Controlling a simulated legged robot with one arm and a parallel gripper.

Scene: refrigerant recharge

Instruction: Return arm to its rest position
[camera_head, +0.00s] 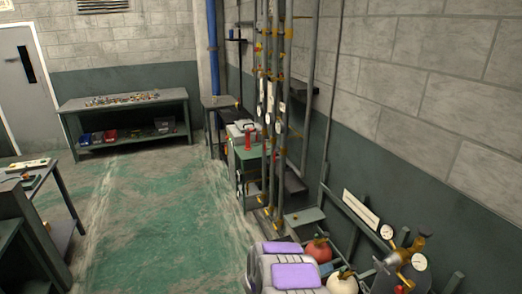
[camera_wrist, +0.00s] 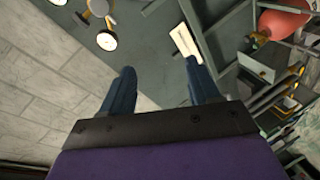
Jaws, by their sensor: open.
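My gripper (camera_wrist: 160,70) shows in the wrist view with its two dark blue fingers apart and nothing between them. Behind the gap are a grey wall and a dark frame with a white label strip (camera_wrist: 186,42). No contact between the fingers and these things is visible. In the head view, purple and grey parts of my arm (camera_head: 292,272) show low in the middle, close to my body. The fingers cannot be made out in that view.
A red tank (camera_head: 318,250), a white tank (camera_head: 342,282) and gauges (camera_head: 387,231) stand at the lower right by the wall. Vertical pipes (camera_head: 282,110) rise behind. A bench (camera_head: 125,103) stands at the back, a table (camera_head: 42,172) at left. The green floor (camera_head: 160,215) between is clear.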

